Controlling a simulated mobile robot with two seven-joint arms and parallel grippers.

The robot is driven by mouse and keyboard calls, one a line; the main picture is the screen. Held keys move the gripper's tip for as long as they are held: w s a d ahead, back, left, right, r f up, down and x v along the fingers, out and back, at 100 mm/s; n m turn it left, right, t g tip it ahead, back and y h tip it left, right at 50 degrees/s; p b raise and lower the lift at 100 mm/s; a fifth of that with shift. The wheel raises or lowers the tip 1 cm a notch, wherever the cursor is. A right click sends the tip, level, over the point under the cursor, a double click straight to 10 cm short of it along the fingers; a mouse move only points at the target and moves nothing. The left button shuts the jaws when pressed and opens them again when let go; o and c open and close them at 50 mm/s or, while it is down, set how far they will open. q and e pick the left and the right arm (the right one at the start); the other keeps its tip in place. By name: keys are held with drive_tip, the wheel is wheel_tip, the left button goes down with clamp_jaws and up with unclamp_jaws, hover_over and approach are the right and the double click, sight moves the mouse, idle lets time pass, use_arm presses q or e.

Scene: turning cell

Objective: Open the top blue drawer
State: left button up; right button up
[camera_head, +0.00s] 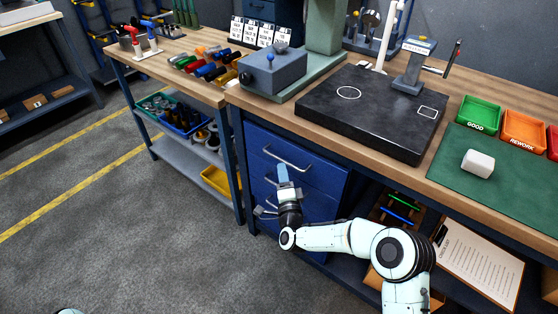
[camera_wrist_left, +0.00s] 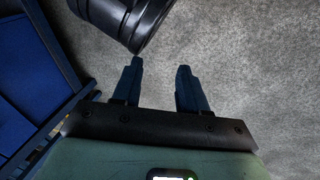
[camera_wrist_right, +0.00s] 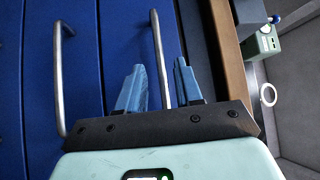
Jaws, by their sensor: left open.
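The top blue drawer (camera_head: 325,178) is in the cabinet under the workbench and looks closed. Its silver bar handle (camera_head: 285,158) shows in the head view. My right gripper (camera_head: 283,172) is at the drawer front. In the right wrist view, the top handle (camera_wrist_right: 157,50) lies between the fingers of my right gripper (camera_wrist_right: 160,66). Those fingers stand apart, and I cannot tell whether either touches the bar. A lower drawer's handle (camera_wrist_right: 58,80) is to the left there. My left gripper (camera_wrist_left: 160,66) is open and empty above the floor, outside the head view.
The wooden bench top (camera_head: 290,118) overhangs the drawers. A clipboard (camera_head: 480,255) lies on the lower shelf. The floor (camera_head: 130,240) left of the drawers is clear.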

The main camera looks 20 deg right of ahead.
sight(280, 158)
use_arm(q)
drive_tip(key=shift+w+a+f+t+b, duration=0.15)
drive_tip(key=shift+w+a+f+b, duration=0.15)
drive_tip(key=shift+w, duration=0.15)
drive_tip(key=shift+w+a+f+t+b, duration=0.15)
drive_tip(key=shift+w+a+f, duration=0.1)
drive_tip(key=shift+w, duration=0.15)
use_arm(e)
drive_tip(key=w, duration=0.6)
drive_tip(key=shift+w+d+r, duration=0.2)
drive_tip(key=shift+d+r, duration=0.1)
drive_tip(key=shift+r, duration=0.1)
drive_tip(key=shift+c, duration=0.3)
clamp_jaws()
